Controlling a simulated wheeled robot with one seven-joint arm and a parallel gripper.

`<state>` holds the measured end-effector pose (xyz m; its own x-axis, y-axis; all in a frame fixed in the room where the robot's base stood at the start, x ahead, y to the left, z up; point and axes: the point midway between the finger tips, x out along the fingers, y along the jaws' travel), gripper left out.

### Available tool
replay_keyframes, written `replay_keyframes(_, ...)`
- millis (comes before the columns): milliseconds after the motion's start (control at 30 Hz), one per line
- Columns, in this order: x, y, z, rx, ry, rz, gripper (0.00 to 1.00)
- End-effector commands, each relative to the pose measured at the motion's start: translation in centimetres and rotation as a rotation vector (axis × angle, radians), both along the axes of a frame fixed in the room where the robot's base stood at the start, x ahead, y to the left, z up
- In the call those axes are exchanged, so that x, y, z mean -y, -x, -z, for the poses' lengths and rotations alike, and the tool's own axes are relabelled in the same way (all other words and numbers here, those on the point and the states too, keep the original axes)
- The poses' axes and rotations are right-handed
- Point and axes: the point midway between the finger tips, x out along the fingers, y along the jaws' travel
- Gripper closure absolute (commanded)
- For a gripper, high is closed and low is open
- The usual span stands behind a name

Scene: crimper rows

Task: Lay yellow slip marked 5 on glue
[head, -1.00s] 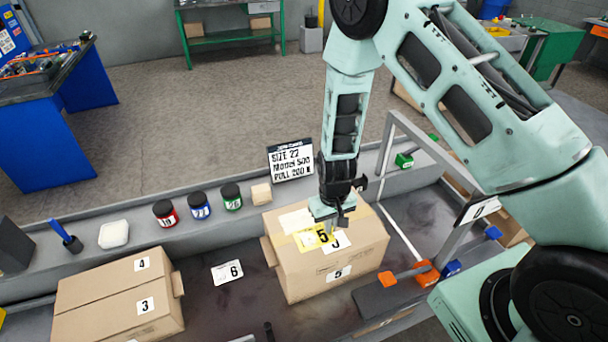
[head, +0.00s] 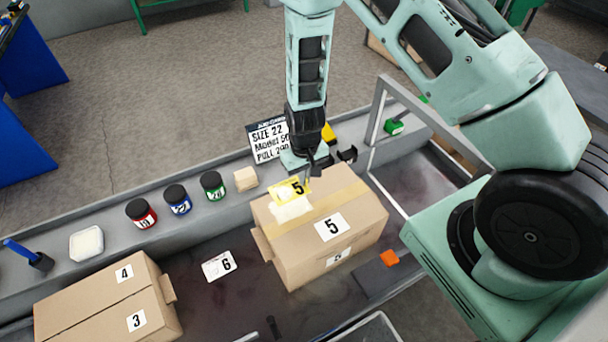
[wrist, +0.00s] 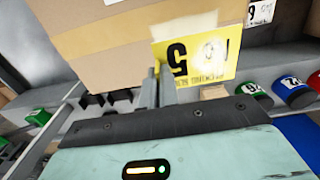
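The yellow slip marked 5 (head: 290,191) is pinched at its edge in my gripper (head: 307,174). In the wrist view the narrow fingers (wrist: 158,90) are close together at the corner of the slip (wrist: 195,62), which carries a pale round mark. A whitish glue patch (head: 292,209) lies on top of the cardboard box (head: 350,215) marked 5. In the head view the slip appears just behind the glue patch, near the box's far edge. I cannot tell the height of the slip above the box.
A second box (head: 85,308) with labels 4 and 3 stands at the left. A white card marked 6 (head: 219,266) lies between the boxes. Red (head: 141,213), blue (head: 177,199) and green (head: 212,186) jars line the back ledge, near a size sign (head: 267,143). A metal frame (head: 377,125) stands right.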

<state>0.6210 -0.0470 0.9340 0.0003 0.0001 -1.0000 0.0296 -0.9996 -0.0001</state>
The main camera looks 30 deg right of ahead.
Motion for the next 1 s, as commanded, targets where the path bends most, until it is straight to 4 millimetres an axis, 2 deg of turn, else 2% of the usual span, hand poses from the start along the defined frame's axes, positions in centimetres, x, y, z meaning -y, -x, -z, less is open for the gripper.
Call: replay_keyframes(1000, 0.0, 0.0, 6.2, 0.000, 0.000, 0.000, 1.00)
